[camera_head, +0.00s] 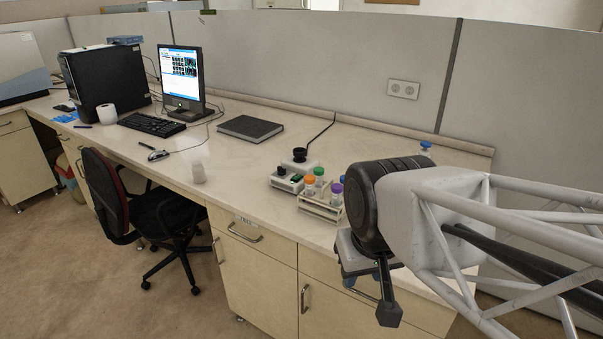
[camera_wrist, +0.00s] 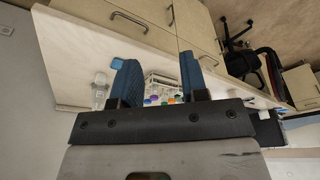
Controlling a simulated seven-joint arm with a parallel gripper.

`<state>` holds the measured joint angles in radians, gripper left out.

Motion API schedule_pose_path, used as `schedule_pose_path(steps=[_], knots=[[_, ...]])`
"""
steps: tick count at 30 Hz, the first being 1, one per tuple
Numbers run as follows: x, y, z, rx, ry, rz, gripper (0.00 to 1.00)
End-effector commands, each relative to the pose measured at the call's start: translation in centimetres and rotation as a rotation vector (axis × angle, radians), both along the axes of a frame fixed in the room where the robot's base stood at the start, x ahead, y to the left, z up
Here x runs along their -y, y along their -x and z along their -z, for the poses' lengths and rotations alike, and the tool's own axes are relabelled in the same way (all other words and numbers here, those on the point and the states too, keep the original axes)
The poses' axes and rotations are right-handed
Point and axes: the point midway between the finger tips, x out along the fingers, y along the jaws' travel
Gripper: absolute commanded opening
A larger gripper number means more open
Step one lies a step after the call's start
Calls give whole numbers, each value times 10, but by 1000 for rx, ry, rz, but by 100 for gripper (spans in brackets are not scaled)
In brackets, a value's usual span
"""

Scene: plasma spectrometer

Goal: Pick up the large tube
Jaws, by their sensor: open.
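Several tubes with orange, green and purple caps (camera_head: 310,179) stand in a white rack (camera_head: 322,210) on the bench. A light-blue-capped tube (camera_head: 425,148) shows behind my arm at the right end, its lower part hidden; it may be the large tube. My gripper (camera_head: 367,285) is partly hidden below my wrist, in front of the rack's right side. In the wrist view its two blue fingers (camera_wrist: 160,80) are wide apart and empty. The rack (camera_wrist: 161,79) lies farther off between them. A clear vessel (camera_wrist: 99,92) stands left of the left finger, near a light-blue object (camera_wrist: 118,63).
A small device with a black knob (camera_head: 299,160) and a grey box (camera_head: 286,182) sit left of the rack. Bench between cup and device is clear.

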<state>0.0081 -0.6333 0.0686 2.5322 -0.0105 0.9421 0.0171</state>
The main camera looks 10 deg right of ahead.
Motion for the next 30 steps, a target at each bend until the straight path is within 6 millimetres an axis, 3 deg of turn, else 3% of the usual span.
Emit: schedule_pose_path(steps=[11,17,23,30], knots=[[0,-1,0,0,0,-1,50],[0,-13,-5,-5,2,-29,50],[1,-47,-15,-20,2,-106,50],[6,-107,-28,-37,3,-241,50]])
